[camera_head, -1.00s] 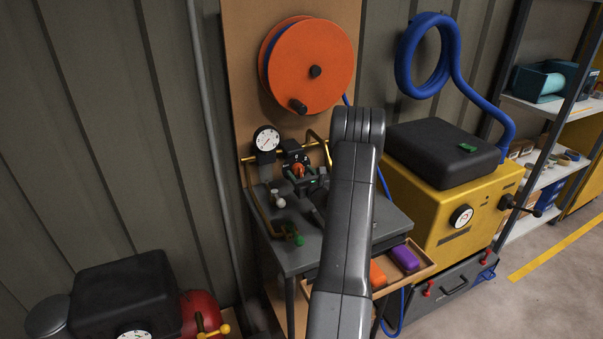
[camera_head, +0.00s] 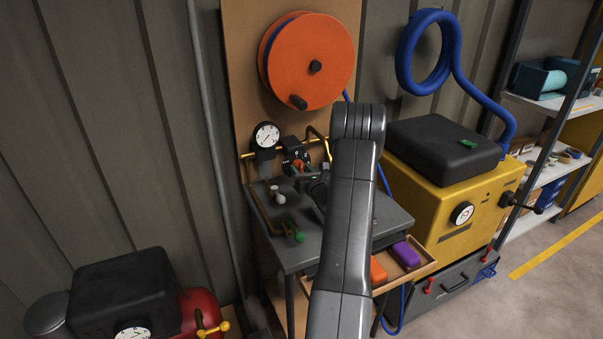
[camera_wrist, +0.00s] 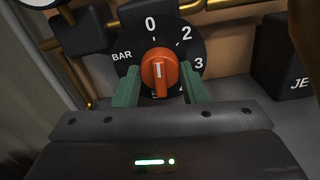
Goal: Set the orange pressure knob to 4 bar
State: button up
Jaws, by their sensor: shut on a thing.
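The orange pressure knob (camera_wrist: 158,72) is on a black round dial (camera_wrist: 135,47) marked BAR, with white 0, 2 and 3 readable. The lower numbers are partly hidden by the knob and my fingers.
A white round gauge (camera_head: 266,135) is left of the dial, joined by brass pipes. A grey bench (camera_head: 290,258) with small valves lies below. An orange hose reel (camera_head: 315,65) hangs above. A yellow compressor (camera_head: 440,215) stands at the right.

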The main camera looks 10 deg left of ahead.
jog(key=m+b, duration=0.1)
jog(key=m, duration=0.1)
jog(key=shift+f+m, duration=0.15)
jog(key=shift+m, duration=0.15)
jog(key=m+b, duration=0.1)
jog(key=m, duration=0.2)
jog(key=shift+m, duration=0.3)
jog(key=m, duration=0.3)
jog(key=shift+m+b, duration=0.3)
jog(key=m, duration=0.3)
jog(key=shift+m, duration=0.3)
jog(key=m, duration=0.1)
jog(key=m+p, duration=0.1)
jog(key=m, duration=0.1)
jog(key=shift+r+m, duration=0.2)
jog(key=shift+m, duration=0.1)
jog(key=m+p, duration=0.1)
jog(key=m, duration=0.2)
jog(key=shift+m+p, duration=0.3)
jog(key=shift+p, duration=0.05)
jog(key=m+p, duration=0.2)
jog(key=m, duration=0.4)
jog(key=shift+f, duration=0.1)
